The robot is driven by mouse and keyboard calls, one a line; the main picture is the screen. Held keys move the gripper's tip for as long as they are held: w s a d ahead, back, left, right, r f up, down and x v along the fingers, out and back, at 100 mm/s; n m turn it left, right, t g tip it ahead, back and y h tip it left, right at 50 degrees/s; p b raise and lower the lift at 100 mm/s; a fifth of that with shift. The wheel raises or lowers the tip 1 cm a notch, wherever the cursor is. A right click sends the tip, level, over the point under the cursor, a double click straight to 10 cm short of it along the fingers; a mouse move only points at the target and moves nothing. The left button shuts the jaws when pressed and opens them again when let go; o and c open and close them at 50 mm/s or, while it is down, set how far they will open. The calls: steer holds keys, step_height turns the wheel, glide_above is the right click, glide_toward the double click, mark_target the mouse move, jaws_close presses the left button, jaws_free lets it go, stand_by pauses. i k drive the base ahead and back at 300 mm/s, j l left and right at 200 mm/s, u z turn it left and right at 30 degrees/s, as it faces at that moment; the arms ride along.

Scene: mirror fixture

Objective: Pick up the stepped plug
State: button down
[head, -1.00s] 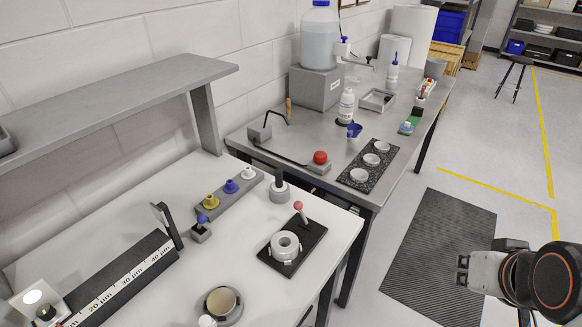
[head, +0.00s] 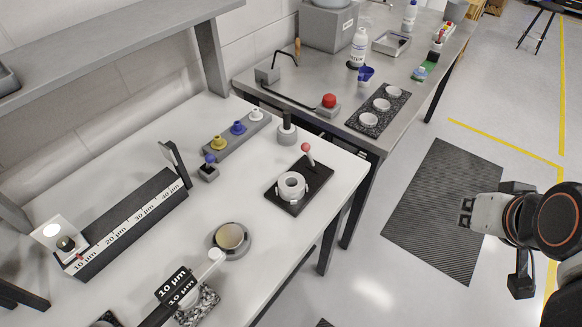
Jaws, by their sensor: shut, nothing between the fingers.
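I cannot tell for sure which thing is the stepped plug. A grey cylinder with a narrower black top (head: 287,129) stands upright on the white table and has a stepped outline. A grey bar (head: 233,145) to its left holds a yellow (head: 218,142), a blue (head: 238,127) and a white (head: 256,115) stepped piece. My gripper (head: 466,213) is shut and empty at the far right, out over the floor, far from all of these.
A black plate (head: 318,176) carries a white ring and a red-knobbed lever. A marked black rail (head: 130,223) lies at left, and a round cup (head: 229,237) stands near the front. A shelf (head: 110,45) overhangs the back. The steel bench (head: 310,75) stands beyond.

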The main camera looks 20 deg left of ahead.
mark_target(286, 127)
steer(key=i+j+u, duration=0.25)
steer(key=j+u, duration=0.15)
steer(key=i+j+u, duration=0.25)
steer(key=u, duration=0.2)
steer(key=j, duration=0.1)
